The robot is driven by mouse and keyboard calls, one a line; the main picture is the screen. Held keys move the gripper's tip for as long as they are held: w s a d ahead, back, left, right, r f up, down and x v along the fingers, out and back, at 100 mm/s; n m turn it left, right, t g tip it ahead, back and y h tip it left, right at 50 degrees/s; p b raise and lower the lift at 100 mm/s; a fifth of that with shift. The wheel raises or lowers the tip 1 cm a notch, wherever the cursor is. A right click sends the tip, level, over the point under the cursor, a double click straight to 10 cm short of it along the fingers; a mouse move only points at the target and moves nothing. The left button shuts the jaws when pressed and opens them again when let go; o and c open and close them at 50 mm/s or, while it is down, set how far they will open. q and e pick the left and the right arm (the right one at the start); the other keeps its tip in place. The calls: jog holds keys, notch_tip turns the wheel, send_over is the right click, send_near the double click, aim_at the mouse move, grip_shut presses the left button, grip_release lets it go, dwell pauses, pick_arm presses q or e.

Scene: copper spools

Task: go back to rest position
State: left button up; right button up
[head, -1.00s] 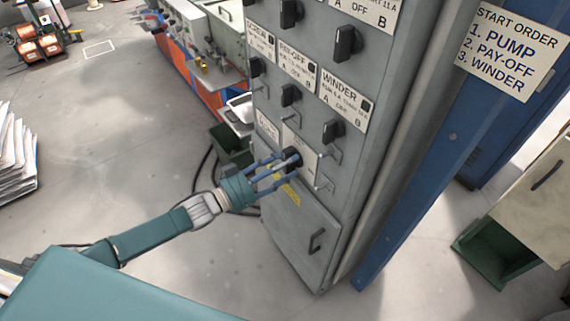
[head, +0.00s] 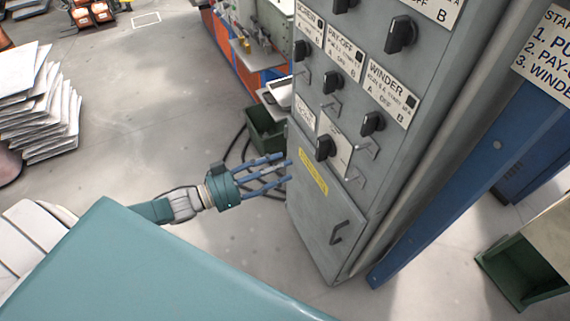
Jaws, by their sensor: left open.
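My left gripper (head: 275,173) is open and empty, with its blue fingers pointing at the grey control cabinet (head: 310,228). It is beside the cabinet's left edge, apart from the lowest black knob (head: 324,148), which shows clear of the fingers. Other black rotary knobs, such as the one by the WINDER label (head: 372,123), sit higher on the panel. A yellow label (head: 313,172) is on the cabinet below the lowest knob. My right gripper is not in view.
A dark green bin (head: 266,130) and cables stand on the floor behind the gripper. A stack of pale sheets (head: 45,105) is at the left. A blue post (head: 440,215) and another green bin (head: 520,272) are at the right. Open floor lies at the left middle.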

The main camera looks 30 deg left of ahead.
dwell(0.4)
pick_arm(q)
jog(key=s+a+f+n+g+y, duration=0.1)
jog(key=s+a+f+y, duration=0.2)
jog(key=f, duration=0.7)
jog(key=s+a+f+n+g+y, duration=0.2)
jog(key=s+a+f+y, duration=0.1)
jog(key=f, duration=0.8)
jog(key=s+a+f+n+g+y, duration=0.1)
jog(key=s+a+f+y, duration=0.2)
jog(key=f, duration=0.7)
jog(key=s+d+f+n+g+y, duration=0.15)
jog(key=s+f+g, duration=0.35)
jog(key=s+f, duration=0.9)
jog(key=s+d+f+g, duration=0.2)
jog(key=s+d, duration=0.2)
jog(key=s, duration=0.5)
jog(key=s+d+f+g, duration=0.2)
jog(key=s+d, duration=0.1)
jog(key=s, duration=0.6)
jog(key=shift+d+f, duration=0.25)
jog(key=shift+d, duration=0.15)
jog(key=shift+m+y, duration=0.25)
